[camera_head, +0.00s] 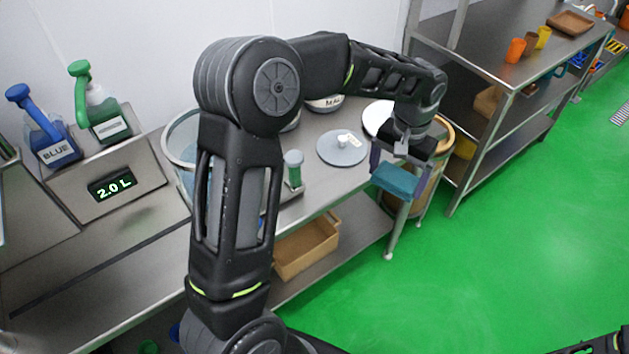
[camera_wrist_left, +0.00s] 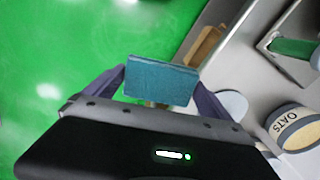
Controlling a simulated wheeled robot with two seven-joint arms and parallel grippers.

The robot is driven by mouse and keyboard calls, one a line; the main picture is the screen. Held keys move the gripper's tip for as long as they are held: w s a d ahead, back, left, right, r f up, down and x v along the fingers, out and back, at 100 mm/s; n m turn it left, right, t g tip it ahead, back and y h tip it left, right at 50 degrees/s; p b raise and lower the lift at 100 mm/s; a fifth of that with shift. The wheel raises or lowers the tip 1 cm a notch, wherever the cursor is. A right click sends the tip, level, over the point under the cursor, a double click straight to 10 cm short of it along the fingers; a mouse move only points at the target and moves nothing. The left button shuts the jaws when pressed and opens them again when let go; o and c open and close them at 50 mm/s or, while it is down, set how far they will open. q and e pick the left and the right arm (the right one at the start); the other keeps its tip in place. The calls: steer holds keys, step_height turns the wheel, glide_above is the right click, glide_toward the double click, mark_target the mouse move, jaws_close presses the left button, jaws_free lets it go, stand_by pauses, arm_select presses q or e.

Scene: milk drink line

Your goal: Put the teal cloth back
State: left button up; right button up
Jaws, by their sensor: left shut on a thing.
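The teal cloth (camera_head: 397,181) is a folded, block-like piece held between the fingers of my left gripper (camera_head: 402,172). In the head view it is in the air at the front right edge of the steel table (camera_head: 318,185), with green floor below and beyond it. In the left wrist view the cloth (camera_wrist_left: 160,80) spans the gap between the two purple-grey fingers, and my left gripper (camera_wrist_left: 162,88) is shut on it. A dark arm part at the bottom right corner of the head view shows no gripper fingers.
A grey round lid (camera_head: 342,148) lies on the table. Blue (camera_head: 47,135) and green (camera_head: 98,105) pump bottles stand at left. A brown tray (camera_head: 306,248) sits on the lower shelf.

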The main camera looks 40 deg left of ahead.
arm_select(q)
steer(key=s+a+r+m+b, duration=0.1)
steer(key=a+r, duration=0.3)
steer(key=a, duration=0.4)
steer(key=s+a+r+m+b, duration=0.2)
steer(key=a+r, duration=0.3)
steer(key=a, duration=0.4)
steer(key=shift+s+b, duration=0.45)
steer(key=shift+s, duration=0.05)
steer(key=shift+a+r, duration=0.1)
step_height(320, 180, down, 13)
steer(key=b, duration=0.4)
steer(key=shift+f, duration=0.25)
steer(key=shift+f, duration=0.1)
